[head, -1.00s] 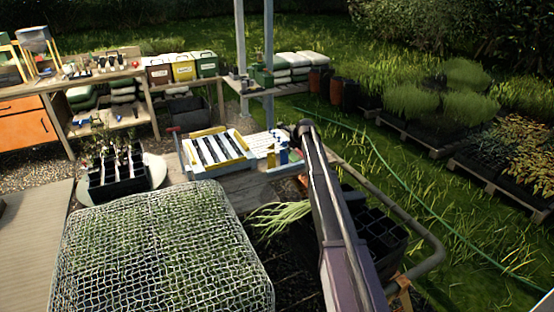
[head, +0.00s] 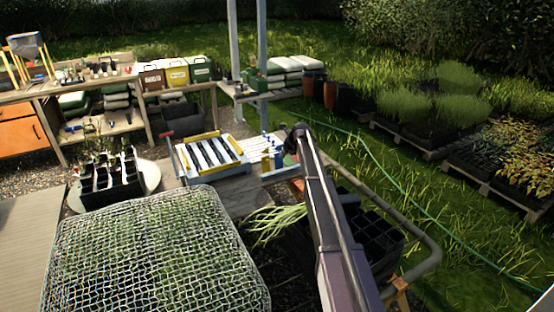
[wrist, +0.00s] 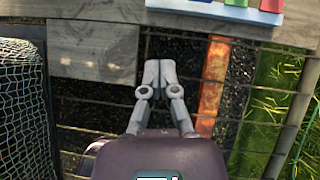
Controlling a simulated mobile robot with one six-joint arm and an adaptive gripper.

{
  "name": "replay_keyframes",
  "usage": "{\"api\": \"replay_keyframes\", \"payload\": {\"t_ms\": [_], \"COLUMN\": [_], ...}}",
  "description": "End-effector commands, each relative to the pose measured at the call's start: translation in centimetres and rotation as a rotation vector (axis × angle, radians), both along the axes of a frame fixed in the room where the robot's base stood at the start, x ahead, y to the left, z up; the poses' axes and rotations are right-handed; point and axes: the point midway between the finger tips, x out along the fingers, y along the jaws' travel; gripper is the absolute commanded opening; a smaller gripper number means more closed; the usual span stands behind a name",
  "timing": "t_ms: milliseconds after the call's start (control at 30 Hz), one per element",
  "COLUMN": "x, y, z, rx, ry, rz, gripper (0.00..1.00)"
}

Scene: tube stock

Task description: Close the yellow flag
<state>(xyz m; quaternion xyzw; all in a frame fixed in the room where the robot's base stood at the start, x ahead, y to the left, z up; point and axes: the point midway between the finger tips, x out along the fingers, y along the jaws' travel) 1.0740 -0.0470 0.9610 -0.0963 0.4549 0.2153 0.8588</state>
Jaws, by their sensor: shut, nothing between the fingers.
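My gripper (wrist: 160,76) is shut and empty in the wrist view, pointing down over a dark gap between wooden boards and wire bars. In the head view my gripper is hidden behind my arm. A pale board (wrist: 215,10) with blue (wrist: 204,1), green (wrist: 237,3) and red (wrist: 271,5) pieces is cut off at the top of the wrist view, apart from my fingertips. In the head view, small blue pieces (head: 278,158) stand at the bench end. I cannot make out a yellow flag for certain.
A white slotted frame with yellow ends (head: 213,134) lies on the bench. A mesh-covered plant bed (head: 150,255) is in front. An orange-brown strip (wrist: 212,90) and wire bars lie beside my fingers. A green hose (head: 420,205) crosses the grass.

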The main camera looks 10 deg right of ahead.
Motion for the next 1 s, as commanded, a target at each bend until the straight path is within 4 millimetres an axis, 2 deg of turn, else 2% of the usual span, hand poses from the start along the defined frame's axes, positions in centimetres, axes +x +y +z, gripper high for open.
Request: {"api": "replay_keyframes", "payload": {"t_ms": [267, 1000], "x": [0.7, 4.0], "y": [0.3, 2.2], "z": [-1.3, -6.9], "rx": [0.000, 0.000], "ry": [0.000, 0.000], "rz": [0.001, 0.001], "gripper": [0.00, 0.00]}}
